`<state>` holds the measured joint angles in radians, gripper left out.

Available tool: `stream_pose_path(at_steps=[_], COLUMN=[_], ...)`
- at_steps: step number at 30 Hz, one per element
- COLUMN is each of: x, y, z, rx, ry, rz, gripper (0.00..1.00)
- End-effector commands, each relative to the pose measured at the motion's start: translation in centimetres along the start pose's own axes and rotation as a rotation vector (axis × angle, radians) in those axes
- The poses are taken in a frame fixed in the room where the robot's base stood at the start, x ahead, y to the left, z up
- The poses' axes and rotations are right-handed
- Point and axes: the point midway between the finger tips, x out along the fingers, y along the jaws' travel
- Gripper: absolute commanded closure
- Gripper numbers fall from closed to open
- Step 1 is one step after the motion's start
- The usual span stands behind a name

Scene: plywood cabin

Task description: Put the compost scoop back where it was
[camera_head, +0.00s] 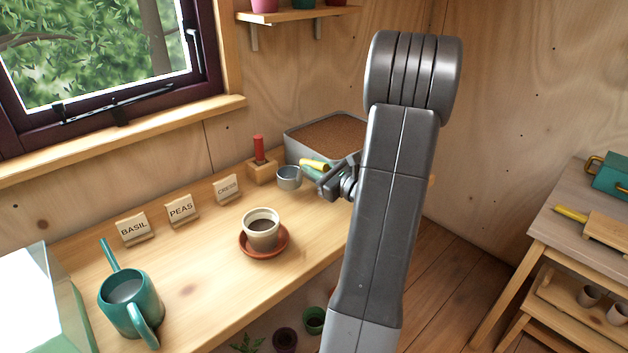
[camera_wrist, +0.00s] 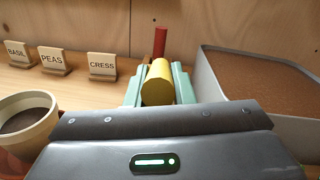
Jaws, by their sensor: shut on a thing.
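The compost scoop has a yellow handle (camera_head: 316,164), also in the wrist view (camera_wrist: 158,84). A grey metal cup (camera_head: 289,178) beside it looks like its bowl, but the join is hard to see. My gripper (camera_head: 311,172) is shut on the yellow handle, with its teal fingers on either side in the wrist view (camera_wrist: 158,90). It holds the handle over the back of the bench, just in front of the grey compost bin (camera_head: 294,148). My arm hides part of the bin. I cannot tell whether the scoop touches the bench.
A red-handled tool (camera_head: 258,148) stands in a wooden block (camera_head: 261,172) left of the scoop. Name signs (camera_head: 181,209) line the back. A filled pot (camera_head: 261,230) on a saucer and a teal watering can (camera_head: 131,304) stand in front. Bare bench lies between them.

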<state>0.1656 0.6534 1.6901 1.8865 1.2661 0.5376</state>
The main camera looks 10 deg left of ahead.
Motion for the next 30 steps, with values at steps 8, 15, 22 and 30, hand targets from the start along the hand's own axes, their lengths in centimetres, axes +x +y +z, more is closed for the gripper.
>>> stream_pose_path(at_steps=[8,15,22,30], x=[0.0,0.0,0.0,0.0], y=[0.7,0.8,0.9,0.8], z=[-3.4,-3.6,-4.2,-4.0], rx=[0.003,0.0,0.0,0.001], ry=[0.001,0.0,0.0,0.001], rz=[-0.001,-0.001,-0.001,-0.001], gripper=[0.95,0.95,0.95,0.57])
